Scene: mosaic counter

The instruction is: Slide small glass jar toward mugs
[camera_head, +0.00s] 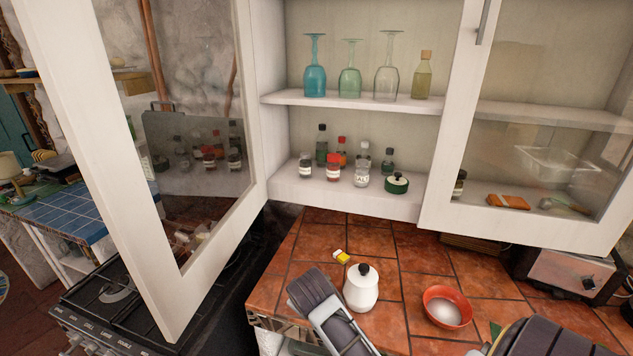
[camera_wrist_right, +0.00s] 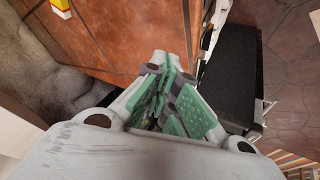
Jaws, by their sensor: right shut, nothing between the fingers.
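Several small glass jars stand upright on the cabinet's lower shelf in the head view. They include a dark-lidded jar with a white label (camera_head: 305,166), a red-capped jar (camera_head: 333,168) and a clear jar with a white label (camera_head: 362,174). I cannot tell which is the task's jar. No mugs are recognisable. My right gripper (camera_wrist_right: 170,98), with green finger pads, is shut and empty in the right wrist view, near the counter's edge and away from the jars. Two of my arm parts show low in the head view, but no fingertips are clear there. My left gripper is not recognisable.
The upper shelf (camera_head: 340,101) holds several glasses and a corked bottle (camera_head: 423,76). A dark green lidded pot (camera_head: 397,183) stands right of the jars. The open glass door (camera_head: 120,180) is an obstacle at left. A white pot (camera_head: 361,292) and red bowl (camera_head: 447,307) stand on the counter.

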